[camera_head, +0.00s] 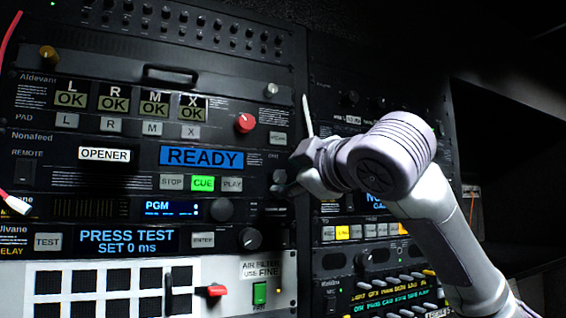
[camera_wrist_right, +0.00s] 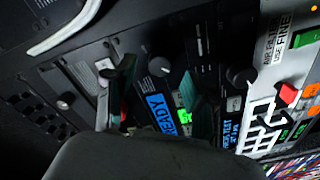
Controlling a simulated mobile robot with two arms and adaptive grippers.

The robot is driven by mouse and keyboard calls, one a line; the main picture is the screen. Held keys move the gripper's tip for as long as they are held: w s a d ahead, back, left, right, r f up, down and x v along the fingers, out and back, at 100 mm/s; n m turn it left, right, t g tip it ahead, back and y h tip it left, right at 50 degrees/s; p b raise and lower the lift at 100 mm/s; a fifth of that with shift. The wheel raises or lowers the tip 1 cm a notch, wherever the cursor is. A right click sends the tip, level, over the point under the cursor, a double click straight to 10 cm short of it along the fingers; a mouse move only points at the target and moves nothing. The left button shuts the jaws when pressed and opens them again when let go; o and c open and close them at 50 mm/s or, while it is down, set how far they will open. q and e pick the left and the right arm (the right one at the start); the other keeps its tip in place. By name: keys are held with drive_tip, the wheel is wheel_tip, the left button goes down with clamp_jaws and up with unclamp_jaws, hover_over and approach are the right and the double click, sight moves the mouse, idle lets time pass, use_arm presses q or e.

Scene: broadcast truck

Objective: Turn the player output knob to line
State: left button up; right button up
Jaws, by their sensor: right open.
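The player (camera_head: 120,185) is the rack unit with the blue READY display (camera_head: 201,157), an OPENER label and a lit green CUE button. Its dark output knob (camera_head: 279,177) is at the unit's right end, partly hidden by my gripper; its pointer cannot be read. In the right wrist view the knob (camera_wrist_right: 160,67) shows between the fingers. My right gripper (camera_head: 284,188) is open, with its dark fingertips close to the knob. Contact cannot be told. Its two fingers also show in the right wrist view (camera_wrist_right: 162,97). My left gripper is not in view.
A red knob (camera_head: 246,123) is above the player. A PGM unit with a dark knob (camera_head: 221,209) and a delay unit with a knob (camera_head: 249,239) are below. A second rack (camera_head: 345,262) stands to the right. A red cable (camera_head: 8,40) hangs at far left.

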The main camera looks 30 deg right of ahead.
sight(280, 178)
drive_tip(key=shift+w+p, duration=0.5)
drive_tip(key=shift+w, duration=1.1)
clamp_jaws()
